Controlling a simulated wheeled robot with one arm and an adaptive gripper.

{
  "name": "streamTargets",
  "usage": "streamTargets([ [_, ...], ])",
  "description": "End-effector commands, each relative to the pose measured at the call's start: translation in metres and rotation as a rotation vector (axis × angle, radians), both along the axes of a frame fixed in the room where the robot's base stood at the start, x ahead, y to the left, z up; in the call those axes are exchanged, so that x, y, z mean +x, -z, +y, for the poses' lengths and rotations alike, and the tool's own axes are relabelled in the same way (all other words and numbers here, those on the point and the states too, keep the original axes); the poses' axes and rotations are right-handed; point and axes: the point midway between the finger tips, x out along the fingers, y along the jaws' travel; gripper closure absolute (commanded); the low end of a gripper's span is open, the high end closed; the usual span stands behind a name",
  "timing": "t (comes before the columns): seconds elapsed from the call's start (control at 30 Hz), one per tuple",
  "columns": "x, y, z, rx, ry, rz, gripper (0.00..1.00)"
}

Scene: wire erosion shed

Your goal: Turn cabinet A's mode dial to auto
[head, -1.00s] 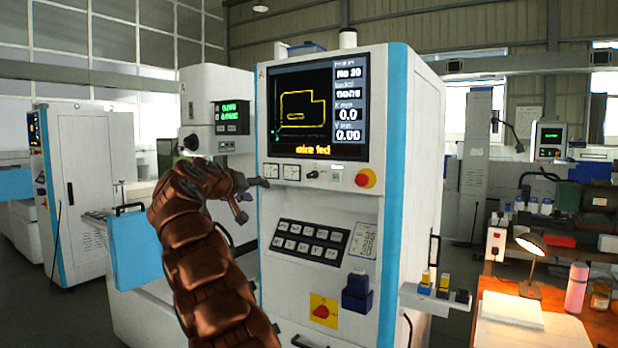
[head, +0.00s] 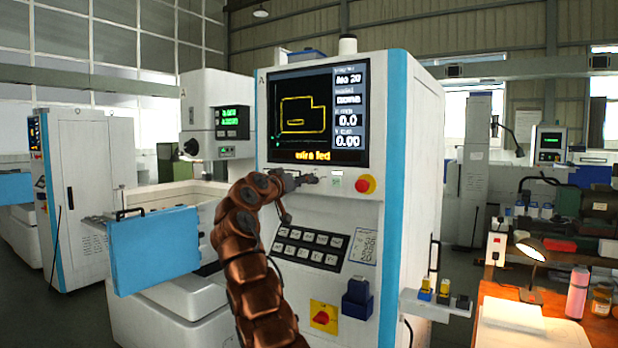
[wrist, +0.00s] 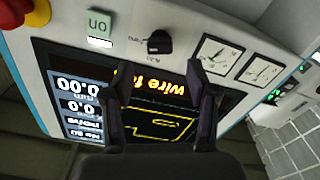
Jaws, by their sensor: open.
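Cabinet A (head: 410,150) is the white machine with blue edges and an "A" at its upper left. In the head view my gripper (head: 304,180) is at the strip and covers the dial.
The screen (head: 318,112) is above and a black keypad (head: 310,246) below. A blue panel (head: 153,250) stands at left, and a bench with a lamp (head: 531,247) at right.

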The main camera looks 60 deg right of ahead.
Motion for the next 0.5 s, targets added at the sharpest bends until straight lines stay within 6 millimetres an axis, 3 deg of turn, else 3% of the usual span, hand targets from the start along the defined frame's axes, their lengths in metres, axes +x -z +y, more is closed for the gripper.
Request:
streamTargets([
  [0.2,0.001,-0.003,-0.030,0.004,0.002,0.005,0.42],
  [0.5,0.002,-0.001,-0.050,0.003,0.003,0.002,0.42],
])
